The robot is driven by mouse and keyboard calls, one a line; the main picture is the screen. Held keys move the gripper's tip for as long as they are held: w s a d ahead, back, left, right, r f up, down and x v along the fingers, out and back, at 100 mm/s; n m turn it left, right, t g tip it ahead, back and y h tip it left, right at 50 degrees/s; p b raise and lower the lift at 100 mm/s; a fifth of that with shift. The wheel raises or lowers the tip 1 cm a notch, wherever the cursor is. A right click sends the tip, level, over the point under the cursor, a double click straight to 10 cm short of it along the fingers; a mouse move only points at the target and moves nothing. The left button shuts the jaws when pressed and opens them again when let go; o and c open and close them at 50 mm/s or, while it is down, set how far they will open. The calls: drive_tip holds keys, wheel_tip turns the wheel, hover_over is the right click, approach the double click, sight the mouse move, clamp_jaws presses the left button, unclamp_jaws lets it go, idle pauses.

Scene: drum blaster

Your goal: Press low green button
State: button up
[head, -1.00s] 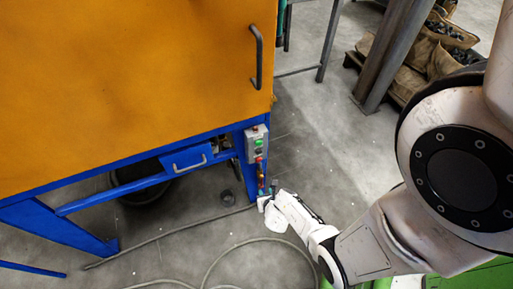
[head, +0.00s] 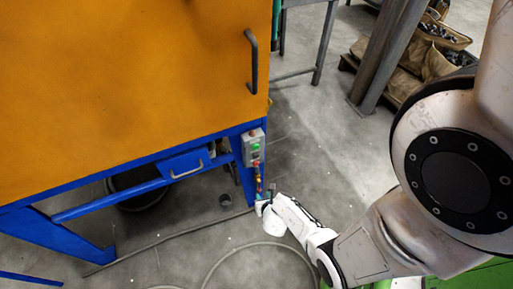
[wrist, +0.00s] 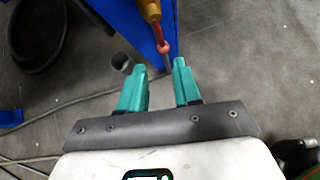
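A grey control box (head: 253,147) is fixed to the blue leg at the right corner of the orange and blue machine. Small green buttons (head: 256,147) show on its face, with a red one below; they are too small to tell apart well. My gripper (head: 267,197) is below the box, near the foot of the leg, apart from the buttons. In the wrist view, the two teal fingers of my gripper (wrist: 161,68) stand apart with nothing gripped. The control box and its buttons are not visible in the wrist view.
A brass fitting (wrist: 150,10) with a red end (wrist: 165,48) hangs by the blue leg, just ahead of the fingers. The orange door has a dark handle (head: 251,62). Cables lie on the floor. Open floor (head: 335,150) lies right of the machine.

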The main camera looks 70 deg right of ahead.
clamp_jaws()
idle(1.5)
